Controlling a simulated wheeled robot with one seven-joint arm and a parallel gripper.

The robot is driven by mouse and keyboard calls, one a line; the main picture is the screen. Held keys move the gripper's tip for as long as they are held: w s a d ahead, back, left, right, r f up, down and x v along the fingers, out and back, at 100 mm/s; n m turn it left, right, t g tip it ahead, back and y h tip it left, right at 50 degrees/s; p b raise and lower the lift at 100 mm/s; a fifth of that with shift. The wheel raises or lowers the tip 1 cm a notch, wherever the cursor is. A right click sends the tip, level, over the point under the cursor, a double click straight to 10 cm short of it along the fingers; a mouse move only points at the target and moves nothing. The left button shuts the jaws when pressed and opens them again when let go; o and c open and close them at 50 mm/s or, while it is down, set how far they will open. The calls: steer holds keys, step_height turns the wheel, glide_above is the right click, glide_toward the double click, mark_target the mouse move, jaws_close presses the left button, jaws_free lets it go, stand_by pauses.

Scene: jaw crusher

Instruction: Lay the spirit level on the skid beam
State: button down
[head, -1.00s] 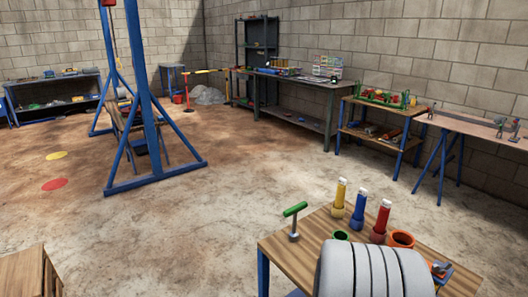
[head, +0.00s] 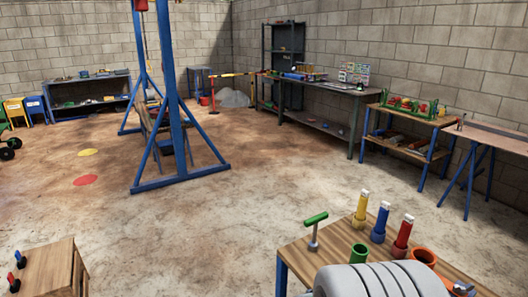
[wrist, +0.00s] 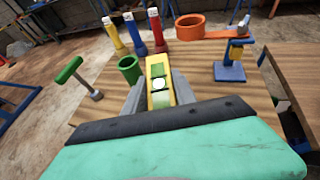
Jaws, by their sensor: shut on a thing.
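In the wrist view, my gripper (wrist: 159,96) is shut on the yellow spirit level (wrist: 158,72), which has a green vial section. One grey finger lies on each side of it. The level points away from the wrist, above the wooden table top; its rear part is hidden behind the wrist. My gripper is out of the head view. A long wooden piece (head: 150,120) lies low between the legs of the blue gantry frame (head: 175,100) in the head view; I cannot tell whether it is the skid beam.
The near table (head: 293,253) bears a green T-handled tool (head: 315,228), yellow, blue and red bottle-like things, a green cup (head: 359,252) and an orange ring (head: 424,257). A wooden stand (head: 45,262) is at lower left. Benches line the walls.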

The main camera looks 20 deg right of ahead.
steer(key=w+a+r+n+t+y+p, duration=0.25)
steer(key=w+a+r, duration=0.25)
steer(key=w+a, duration=0.3)
steer(key=w+a+r+n+t+y+p, duration=0.1)
steer(key=w+a+r+n+t+p, duration=0.15)
steer(key=w+a+r, duration=0.5)
steer(key=w+a+n+t+y+p, duration=0.1)
steer(key=a+n+y, duration=0.3)
steer(key=a, duration=1.4)
steer(key=shift+w+r+t, duration=0.35)
steer(key=shift+t, duration=0.15)
